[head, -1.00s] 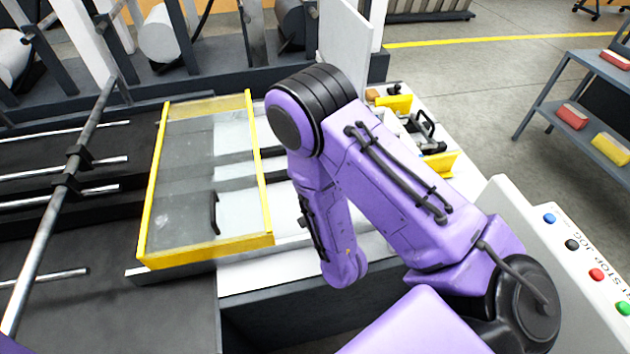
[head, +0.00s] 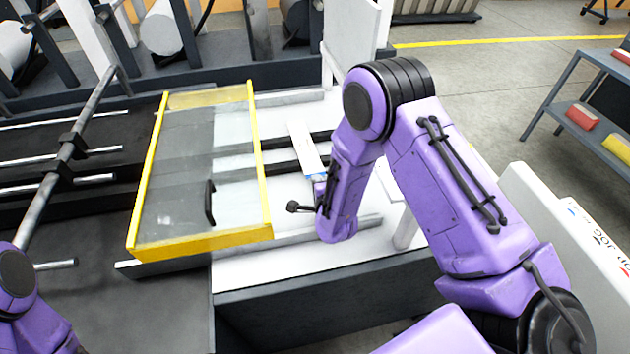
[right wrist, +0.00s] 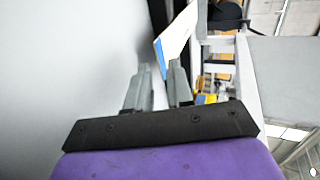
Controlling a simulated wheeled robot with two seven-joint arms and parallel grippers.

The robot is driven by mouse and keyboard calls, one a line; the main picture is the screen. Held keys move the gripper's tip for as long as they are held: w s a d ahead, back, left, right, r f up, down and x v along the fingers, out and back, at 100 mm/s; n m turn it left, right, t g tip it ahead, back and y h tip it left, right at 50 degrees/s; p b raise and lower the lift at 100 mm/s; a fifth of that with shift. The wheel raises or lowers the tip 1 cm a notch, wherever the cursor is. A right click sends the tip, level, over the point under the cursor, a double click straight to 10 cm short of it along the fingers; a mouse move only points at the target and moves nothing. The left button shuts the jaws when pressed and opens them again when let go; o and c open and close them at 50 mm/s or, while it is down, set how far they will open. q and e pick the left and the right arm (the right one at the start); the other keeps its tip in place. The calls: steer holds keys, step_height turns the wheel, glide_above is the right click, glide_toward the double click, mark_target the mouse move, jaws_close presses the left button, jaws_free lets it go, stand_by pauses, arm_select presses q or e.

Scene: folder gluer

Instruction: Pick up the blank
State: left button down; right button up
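The blank (head: 304,146) is a flat white strip with a blue edge at its near end. In the head view it lies over the white bed, right of the yellow-framed guard. In the right wrist view the blank (right wrist: 178,35) shows its blue edge just beyond the fingertips. My right gripper (right wrist: 160,72) has its two grey fingers apart, with the blank's near end at or just ahead of the gap. I cannot tell whether they touch. In the head view my right gripper is mostly hidden by my purple forearm. My left gripper is out of view.
The yellow-framed clear guard (head: 190,190) with a black handle stands left of the blank. A pale upright panel (head: 350,42) rises behind. A control box (head: 560,210) is at the right. A grey shelf (head: 590,120) with red and yellow boxes stands farther right.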

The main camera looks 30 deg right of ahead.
steer(key=b+x, duration=0.1)
steer(key=x, duration=0.3)
steer(key=shift+w+d+f+b, duration=0.1)
steer(key=shift+w+b, duration=0.05)
steer(key=shift+b, duration=0.25)
steer(key=shift+c, duration=0.3)
steer(key=shift+c, duration=1.4)
jaws_close()
